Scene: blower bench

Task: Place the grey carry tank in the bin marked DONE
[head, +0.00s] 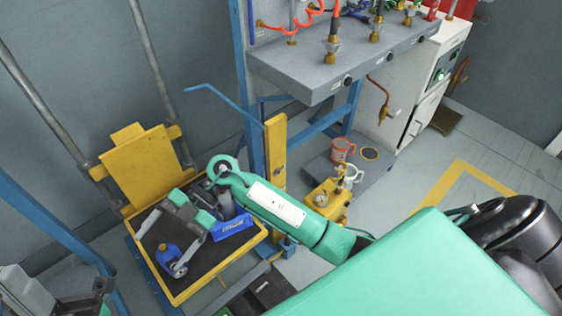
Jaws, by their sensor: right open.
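I cannot make out a grey carry tank or a bin with a readable DONE mark. My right gripper (160,252) reaches over the dark bed of a yellow-framed platform (182,299), its fingers spread apart. A small blue bottle (168,257) with a yellow cap shows between or just below the fingers; I cannot tell whether they touch it. A blue item (233,227) with unreadable white lettering lies to the right of the gripper. The wrist hides part of the platform. My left gripper (75,304) is partly visible at the bottom left edge; its fingers are unclear.
A grey bench (335,68) with fittings and hoses is above. Blue posts flank the platform. Yellow-marked floor (440,190) is clear at right.

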